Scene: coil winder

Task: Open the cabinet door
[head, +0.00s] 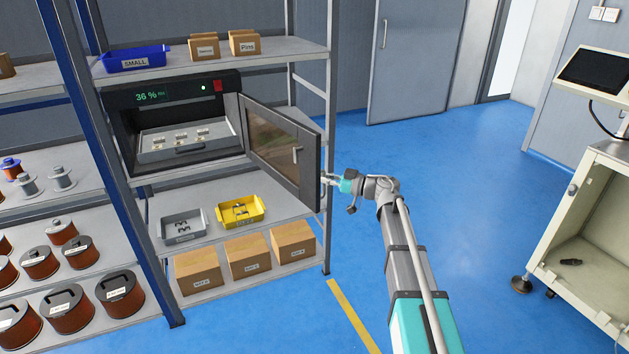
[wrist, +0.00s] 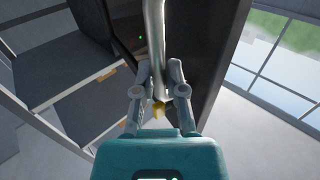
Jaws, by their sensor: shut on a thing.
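The cabinet (head: 172,84) is a dark box with a lit 36 % display, standing on the shelf rack. Its door (head: 284,149) stands wide open, swung out from the right side, with a window in a dark frame. My gripper (head: 327,180) is at the door's free edge, on its right side. In the wrist view my gripper (wrist: 159,78) is shut on the pale metal handle bar (wrist: 154,30), which runs between its fingers. The dark door frame (wrist: 205,60) lies just beyond. In the head view the gripped part of the handle is hidden.
Inside the cabinet is a grey tray (head: 160,155) with small parts. A rack post (head: 330,120) stands right behind the door. Below are a yellow bin (head: 255,219) and cardboard boxes (head: 247,268). The blue floor (head: 460,180) is clear to the right, up to a beige machine (head: 590,220).

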